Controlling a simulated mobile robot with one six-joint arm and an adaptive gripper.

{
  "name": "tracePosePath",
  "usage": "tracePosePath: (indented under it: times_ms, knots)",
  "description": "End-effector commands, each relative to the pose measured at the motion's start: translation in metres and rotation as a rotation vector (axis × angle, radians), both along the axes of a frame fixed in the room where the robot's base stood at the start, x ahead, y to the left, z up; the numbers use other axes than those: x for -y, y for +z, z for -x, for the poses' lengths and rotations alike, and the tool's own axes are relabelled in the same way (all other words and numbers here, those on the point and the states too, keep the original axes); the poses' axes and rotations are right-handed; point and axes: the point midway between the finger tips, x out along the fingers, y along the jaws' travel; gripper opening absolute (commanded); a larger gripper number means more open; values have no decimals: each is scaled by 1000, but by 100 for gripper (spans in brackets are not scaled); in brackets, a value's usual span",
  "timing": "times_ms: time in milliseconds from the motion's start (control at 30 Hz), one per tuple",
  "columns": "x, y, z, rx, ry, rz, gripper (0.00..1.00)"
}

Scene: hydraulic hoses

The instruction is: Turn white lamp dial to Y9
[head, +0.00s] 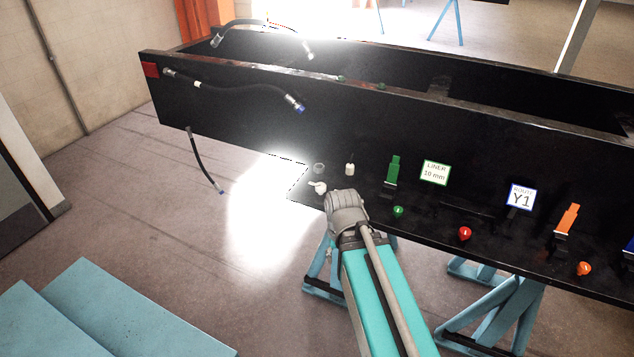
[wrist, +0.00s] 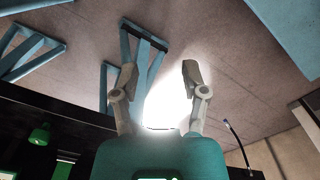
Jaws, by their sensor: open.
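A small white knob with a pointed side (head: 318,187), which looks like the white lamp dial, sits near the left end of the black bench front. Its markings are too small to read. My gripper (wrist: 160,76) is open in the wrist view, with its two grey fingers apart and nothing between them. In the head view my gripper (head: 346,205) is just right of and below the white knob; its fingertips are hidden there. I cannot tell whether it touches anything. The wrist view does not show the white knob.
A white-topped post (head: 349,169), green lever (head: 392,174) and green knob (head: 398,211) are close by. A black hose (head: 238,90) hangs above left.

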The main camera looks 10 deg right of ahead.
Motion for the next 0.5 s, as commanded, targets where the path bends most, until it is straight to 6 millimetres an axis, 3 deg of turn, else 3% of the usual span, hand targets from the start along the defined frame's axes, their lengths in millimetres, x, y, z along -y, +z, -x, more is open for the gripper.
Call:
tracePosePath:
  times_ms: [267,400,500]
  knots:
    - [0,0,0,0,0,0,59]
    - [0,2,-3,0,-5,0,85]
    - [0,7,-12,0,-20,0,88]
